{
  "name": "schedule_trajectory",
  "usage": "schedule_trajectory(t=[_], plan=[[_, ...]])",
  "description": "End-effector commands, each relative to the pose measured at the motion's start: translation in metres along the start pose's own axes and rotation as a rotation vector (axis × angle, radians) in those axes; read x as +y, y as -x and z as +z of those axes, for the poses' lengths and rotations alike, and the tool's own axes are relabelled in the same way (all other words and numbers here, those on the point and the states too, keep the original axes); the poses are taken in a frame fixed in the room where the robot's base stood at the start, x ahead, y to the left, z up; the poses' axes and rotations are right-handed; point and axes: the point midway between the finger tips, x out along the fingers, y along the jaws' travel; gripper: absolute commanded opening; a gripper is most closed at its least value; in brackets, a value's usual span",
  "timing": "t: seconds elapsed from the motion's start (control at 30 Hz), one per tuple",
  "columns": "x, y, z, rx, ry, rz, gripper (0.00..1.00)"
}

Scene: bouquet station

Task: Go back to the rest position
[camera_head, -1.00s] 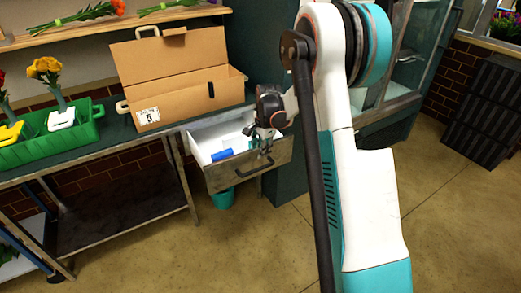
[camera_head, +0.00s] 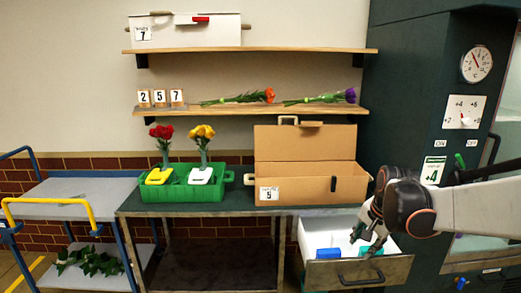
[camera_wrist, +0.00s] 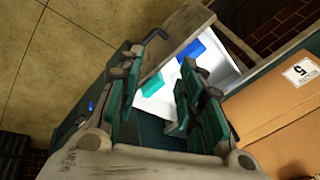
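My gripper (camera_head: 365,242) hangs over the open drawer (camera_head: 375,271) at the right end of the workbench. In the wrist view its two fingers (camera_wrist: 160,68) stand apart with nothing between them. The white-lined drawer (camera_wrist: 222,72) holds a blue block (camera_head: 328,253) and a teal block (camera_head: 370,250). These blocks, blue (camera_wrist: 191,49) and teal (camera_wrist: 153,85), also show past the fingers in the wrist view. In the head view my gripper partly covers the drawer's right side.
A cardboard box (camera_head: 308,190) marked 5 stands open on the bench above the drawer. A green crate (camera_head: 187,190) with two flower vases is left of it. A dark green cabinet (camera_head: 410,110) rises close at the right. A blue-framed cart (camera_head: 80,200) stands left.

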Motion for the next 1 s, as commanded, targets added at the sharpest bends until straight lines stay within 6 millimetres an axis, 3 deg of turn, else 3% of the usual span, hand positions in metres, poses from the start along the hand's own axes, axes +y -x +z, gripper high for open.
schedule_trajectory(t=[0.03, 0.2, 0.5, 0.8, 1.0], plan=[[0.002, 0.016, 0.013, 0.006, 0.047, -0.012, 0.35], [0.010, 0.057, 0.051, 0.035, 0.221, -0.053, 0.35], [0.045, 0.104, 0.114, 0.105, 0.511, -0.104, 0.35], [0.095, 0.120, 0.169, 0.191, 0.788, -0.130, 0.35], [0.119, 0.119, 0.193, 0.238, 0.927, -0.139, 0.35]])
